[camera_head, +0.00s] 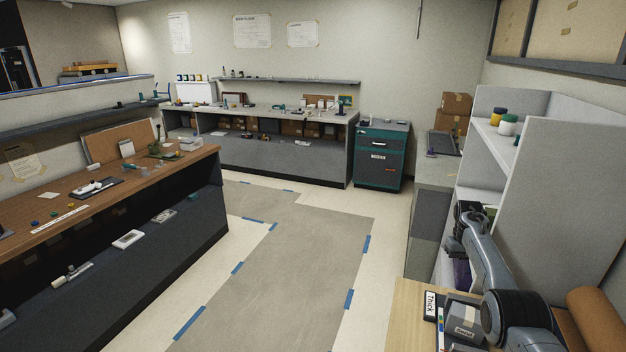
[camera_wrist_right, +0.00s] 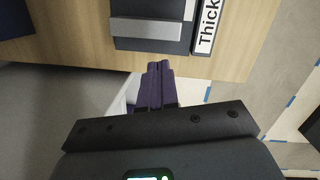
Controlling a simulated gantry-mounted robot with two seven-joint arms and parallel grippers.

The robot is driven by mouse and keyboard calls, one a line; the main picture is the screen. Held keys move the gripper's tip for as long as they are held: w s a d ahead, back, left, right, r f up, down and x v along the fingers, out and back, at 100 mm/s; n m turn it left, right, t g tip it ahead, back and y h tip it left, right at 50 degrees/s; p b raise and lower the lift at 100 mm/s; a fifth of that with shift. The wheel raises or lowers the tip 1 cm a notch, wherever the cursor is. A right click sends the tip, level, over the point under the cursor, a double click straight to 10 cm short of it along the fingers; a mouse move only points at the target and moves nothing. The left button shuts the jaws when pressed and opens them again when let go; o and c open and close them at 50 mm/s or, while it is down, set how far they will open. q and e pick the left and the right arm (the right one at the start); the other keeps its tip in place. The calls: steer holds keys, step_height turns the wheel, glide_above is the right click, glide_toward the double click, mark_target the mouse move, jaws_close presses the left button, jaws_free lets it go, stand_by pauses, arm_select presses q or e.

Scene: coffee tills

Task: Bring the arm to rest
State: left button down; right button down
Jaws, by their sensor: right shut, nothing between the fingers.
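My right arm comes in at the lower right of the head view and bends over beside the grey shelf unit. My right gripper (camera_head: 460,280) hangs there next to the light wooden counter, partly hidden by my own arm. In the right wrist view its purple fingers (camera_wrist_right: 160,70) are together, with nothing between them. The fingertips point toward the edge of the wooden counter (camera_wrist_right: 225,60) and a dark box, apart from the box as far as this view shows. My left gripper is in neither view.
A dark box (camera_wrist_right: 145,50) and a block labelled "Thick" (camera_wrist_right: 207,25) lie on the counter; the block also shows in the head view (camera_head: 430,306). A grey shelf unit (camera_head: 560,190) stands close to my right arm. The grey floor (camera_head: 290,270) is clear.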

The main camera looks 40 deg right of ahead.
steer(key=w+a+n+h+p, duration=0.5)
steer(key=w+a+p, duration=0.35)
steer(key=a, duration=0.25)
steer(key=s+a+f+n+t+p, duration=0.2)
steer(key=a+n+p, duration=0.3)
steer(key=a, duration=1.2)
steer(key=s+a+r+n+t+y+p, duration=0.1)
steer(key=s+a+p, duration=0.25)
steer(key=a, duration=0.55)
steer(key=s+a+r+t+p, duration=0.15)
steer(key=s+a, duration=0.25)
steer(key=a, duration=0.4)
steer(key=s+a+r+y+p, duration=0.3)
steer(key=s+a+r, duration=0.7)
steer(key=a, duration=0.4)
steer(key=shift+r+n+t+p, duration=0.3)
steer(key=shift+r+t+p, duration=0.05)
steer(key=shift+r+p, duration=0.45)
